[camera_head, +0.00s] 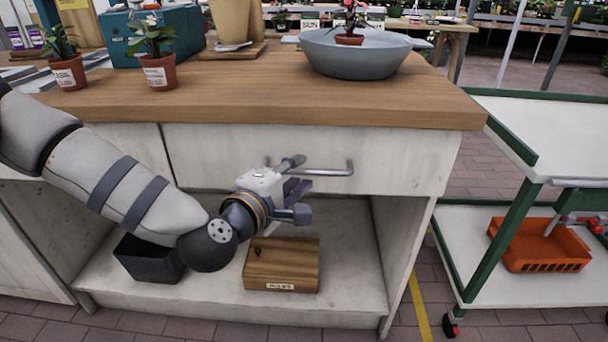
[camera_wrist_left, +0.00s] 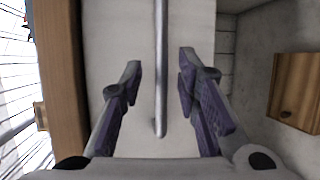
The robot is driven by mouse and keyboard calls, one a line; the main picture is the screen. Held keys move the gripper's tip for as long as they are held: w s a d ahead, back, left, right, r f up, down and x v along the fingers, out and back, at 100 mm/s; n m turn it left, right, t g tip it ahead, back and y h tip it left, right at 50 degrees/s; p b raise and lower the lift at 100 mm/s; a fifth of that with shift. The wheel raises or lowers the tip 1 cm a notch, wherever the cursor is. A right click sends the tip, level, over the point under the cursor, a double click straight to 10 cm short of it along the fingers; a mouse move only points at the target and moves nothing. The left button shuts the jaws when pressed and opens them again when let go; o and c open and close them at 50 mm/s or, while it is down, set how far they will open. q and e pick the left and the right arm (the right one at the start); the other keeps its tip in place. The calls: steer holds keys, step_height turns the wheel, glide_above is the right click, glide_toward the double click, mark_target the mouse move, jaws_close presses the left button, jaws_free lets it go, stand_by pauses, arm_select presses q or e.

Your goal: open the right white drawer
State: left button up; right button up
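The right white drawer (camera_head: 405,160) is a pale panel under the wooden worktop, and its front looks flush with the cabinet. Its metal bar handle (camera_head: 340,171) runs horizontally; the handle's left part is partly hidden by my left gripper (camera_head: 297,187). This gripper is open, with one finger above the bar and one below it. In the left wrist view, the handle (camera_wrist_left: 160,85) runs between the two spread purple-padded fingers (camera_wrist_left: 160,68), with a gap visible on both sides. My right gripper is not in view.
The wooden worktop (camera_head: 270,95) overhangs the drawer and holds potted plants and a grey bowl (camera_head: 355,58). A wooden box (camera_head: 282,265) and a dark bin (camera_head: 148,262) sit on the shelf below. A green-framed cart (camera_head: 500,215) with an orange crate (camera_head: 540,247) stands right.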

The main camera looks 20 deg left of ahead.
arm_select(q)
steer(key=shift+x, duration=1.05)
jaws_close()
